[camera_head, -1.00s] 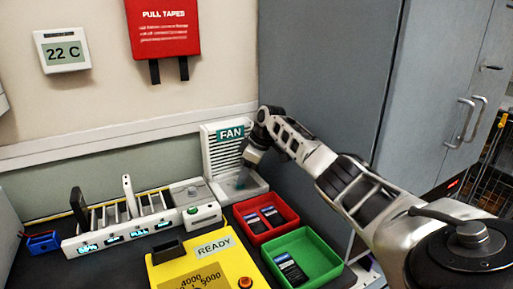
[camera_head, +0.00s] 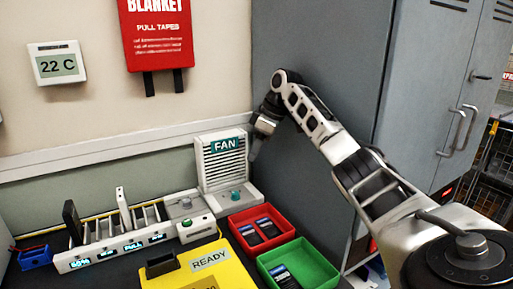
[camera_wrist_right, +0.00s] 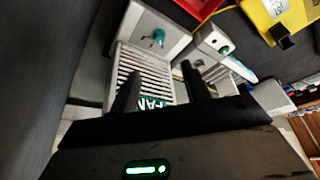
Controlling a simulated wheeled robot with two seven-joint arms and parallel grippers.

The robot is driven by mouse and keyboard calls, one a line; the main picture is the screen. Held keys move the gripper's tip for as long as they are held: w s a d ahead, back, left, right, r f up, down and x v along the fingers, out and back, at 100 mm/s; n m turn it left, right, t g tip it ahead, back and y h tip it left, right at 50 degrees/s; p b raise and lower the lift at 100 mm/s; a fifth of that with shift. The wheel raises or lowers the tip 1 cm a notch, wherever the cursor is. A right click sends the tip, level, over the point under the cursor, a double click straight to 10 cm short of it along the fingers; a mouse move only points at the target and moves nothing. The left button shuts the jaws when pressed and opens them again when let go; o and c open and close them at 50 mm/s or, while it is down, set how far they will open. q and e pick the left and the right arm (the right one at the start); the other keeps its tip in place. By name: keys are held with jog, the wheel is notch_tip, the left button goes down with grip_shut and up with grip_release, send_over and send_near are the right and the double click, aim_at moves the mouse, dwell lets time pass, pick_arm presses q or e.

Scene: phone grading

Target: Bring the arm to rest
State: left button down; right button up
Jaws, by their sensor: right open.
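My right arm comes in from the right in the head view and bends down at the wrist. My right gripper (camera_head: 256,150) hangs in the air beside the right edge of the white fan unit (camera_head: 221,160), above the bench. In the right wrist view its two dark fingers (camera_wrist_right: 163,88) are apart with nothing between them. The fan's slatted front (camera_wrist_right: 146,75) and its base with a teal knob (camera_wrist_right: 157,38) show beyond the fingers. My left gripper is not in view.
A red bin (camera_head: 237,218) and a green bin (camera_head: 323,270) hold dark phones. A yellow READY unit (camera_head: 232,273) stands in front. A slotted rack (camera_head: 82,262) with phones is at left. A grey cabinet (camera_head: 325,60) rises close behind my arm.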

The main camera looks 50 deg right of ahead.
aim_at(236, 192)
dwell(0.3)
jog(key=x, duration=1.4)
jog(key=shift+w+a+f, duration=0.1)
jog(key=shift+w+f, duration=0.1)
jog(key=shift+w+a+f, duration=0.1)
jog(key=shift+w+f, duration=0.15)
jog(key=shift+f, duration=0.4)
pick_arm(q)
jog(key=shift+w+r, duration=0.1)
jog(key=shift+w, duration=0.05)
